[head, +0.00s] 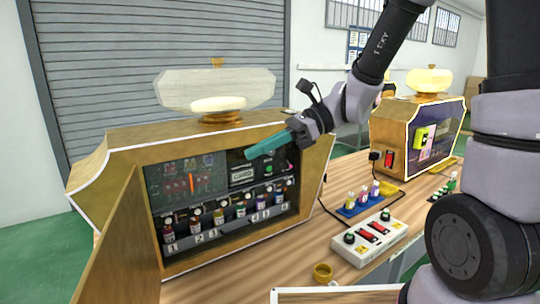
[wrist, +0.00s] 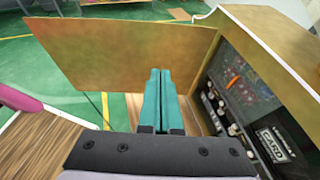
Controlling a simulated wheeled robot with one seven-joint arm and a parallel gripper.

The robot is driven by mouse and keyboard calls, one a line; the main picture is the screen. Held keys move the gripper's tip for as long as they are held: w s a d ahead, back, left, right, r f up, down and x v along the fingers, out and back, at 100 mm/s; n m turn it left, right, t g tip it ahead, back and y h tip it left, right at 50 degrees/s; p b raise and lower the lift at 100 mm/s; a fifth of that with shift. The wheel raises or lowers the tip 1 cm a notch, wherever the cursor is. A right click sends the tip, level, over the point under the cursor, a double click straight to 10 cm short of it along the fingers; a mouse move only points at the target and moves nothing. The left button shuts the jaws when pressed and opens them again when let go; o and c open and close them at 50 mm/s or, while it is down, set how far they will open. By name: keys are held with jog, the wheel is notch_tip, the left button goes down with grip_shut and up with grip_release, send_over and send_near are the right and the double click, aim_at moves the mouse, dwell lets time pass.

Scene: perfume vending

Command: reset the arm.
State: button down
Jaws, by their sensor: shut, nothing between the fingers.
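My gripper (head: 251,155) has teal fingers that are pressed together and empty. In the head view it is raised in front of the upper right part of a wooden perfume machine (head: 118,147). In the wrist view the closed fingers (wrist: 157,85) point toward the machine's open door (wrist: 130,48). The door (head: 122,245) swings out at the machine's left side. Inside the machine, a row of small bottles (head: 220,217) stands on numbered slots. My arm (head: 350,105) reaches in from the upper right.
A white switch box (head: 370,238) and a blue tray (head: 347,212) with several small bottles stand right of the machine. A gold cup (head: 322,273) is near the table's front. A second machine (head: 398,112) stands behind at right. The wooden table (head: 240,276) is bare before the first machine.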

jog(key=d+r+n+t+h, duration=0.3)
jog(key=d, duration=0.6)
jog(key=d+r+n+t+h, duration=0.4)
jog(key=d, duration=0.5)
jog(key=d+r+n+t+h, duration=0.3)
jog(key=d, duration=0.6)
jog(key=shift+r+n+t+h, duration=0.15)
jog(key=shift+n+t+h, duration=0.15)
jog(key=shift+t+h, duration=0.1)
